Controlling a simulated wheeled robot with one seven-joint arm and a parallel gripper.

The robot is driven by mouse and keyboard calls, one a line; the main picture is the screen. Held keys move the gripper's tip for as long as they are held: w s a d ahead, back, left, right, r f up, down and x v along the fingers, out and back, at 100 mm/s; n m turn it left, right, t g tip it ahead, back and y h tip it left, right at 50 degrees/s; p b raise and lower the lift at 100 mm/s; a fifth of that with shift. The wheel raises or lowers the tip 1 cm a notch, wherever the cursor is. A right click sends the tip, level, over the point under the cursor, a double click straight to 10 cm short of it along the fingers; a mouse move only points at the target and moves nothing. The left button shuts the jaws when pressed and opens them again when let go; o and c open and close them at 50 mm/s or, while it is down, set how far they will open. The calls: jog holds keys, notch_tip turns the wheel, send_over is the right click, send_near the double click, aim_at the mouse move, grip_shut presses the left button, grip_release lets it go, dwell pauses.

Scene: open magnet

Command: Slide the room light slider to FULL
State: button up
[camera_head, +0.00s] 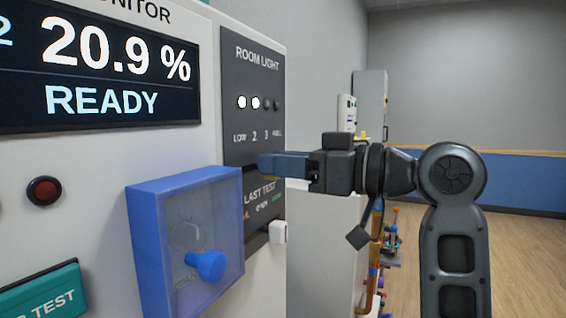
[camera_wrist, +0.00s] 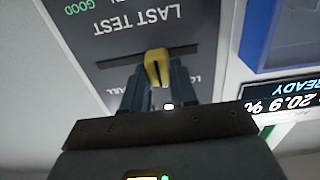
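The room light panel (camera_head: 252,105) is dark grey, with the labels LOW, 2, 3 and FULL under a row of lamps. The two left lamps are lit and the others are dark. In the wrist view the panel appears upside down. The yellow slider knob (camera_wrist: 157,68) sits around the middle of its dark slot (camera_wrist: 118,62), with FULL toward the left of that picture. My gripper (camera_wrist: 156,80) has its fingers closed on both sides of the knob. In the head view my gripper (camera_head: 264,166) reaches the panel from the right and hides the slot.
A blue box with a clear front (camera_head: 187,240) and a blue knob juts out left of my gripper. A white hook-like part (camera_head: 278,232) sticks out below it. The monitor screen (camera_head: 100,65) reads 20.9 % and READY. Floor to the right is open.

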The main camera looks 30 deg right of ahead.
grip_shut()
jog(key=w+d, duration=0.4)
jog(key=d, duration=0.1)
jog(key=shift+w+d, duration=0.2)
jog(key=shift+d, duration=0.2)
jog(key=shift+r, duration=0.1)
jog(key=o, duration=0.7)
grip_release()
jog(key=shift+w, duration=0.1)
jog(key=shift+d+b, duration=0.15)
jog(key=shift+b, duration=0.15)
jog(key=v, duration=0.7)
jog(key=shift+s+d+b, duration=0.15)
jog(key=shift+s+b, duration=0.2)
